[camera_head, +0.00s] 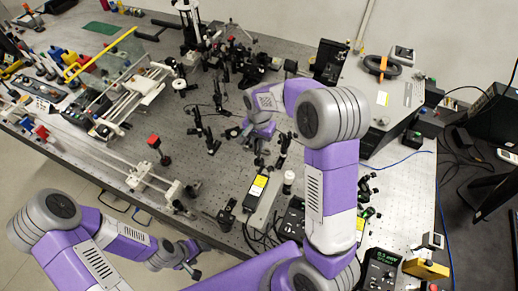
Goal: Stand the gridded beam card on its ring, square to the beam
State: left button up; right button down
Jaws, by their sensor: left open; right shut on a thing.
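My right arm reaches up over the bench and bends left. Its gripper (246,134) points down and left among the optics near the middle of the bench. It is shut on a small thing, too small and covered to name. I cannot make out the gridded beam card or its ring for certain. My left gripper (190,262) is open and empty, low in front of the bench's near edge, apart from everything on it.
The perforated optical bench (190,140) carries posts and mounts around the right gripper. A yellow-labelled box (257,187) stands nearer. A large grey instrument (378,105) stands at the right. A white rail stage (130,95) is at the left. A red-topped post (155,145) stands in fairly clear space.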

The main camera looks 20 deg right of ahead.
jog(key=shift+f, duration=1.85)
jog(key=c, duration=1.1)
grip_release()
jog(key=shift+f, duration=0.1)
jog(key=shift+c, duration=0.2)
notch_tip(320, 180, up, 12)
jog(key=shift+r, duration=0.25)
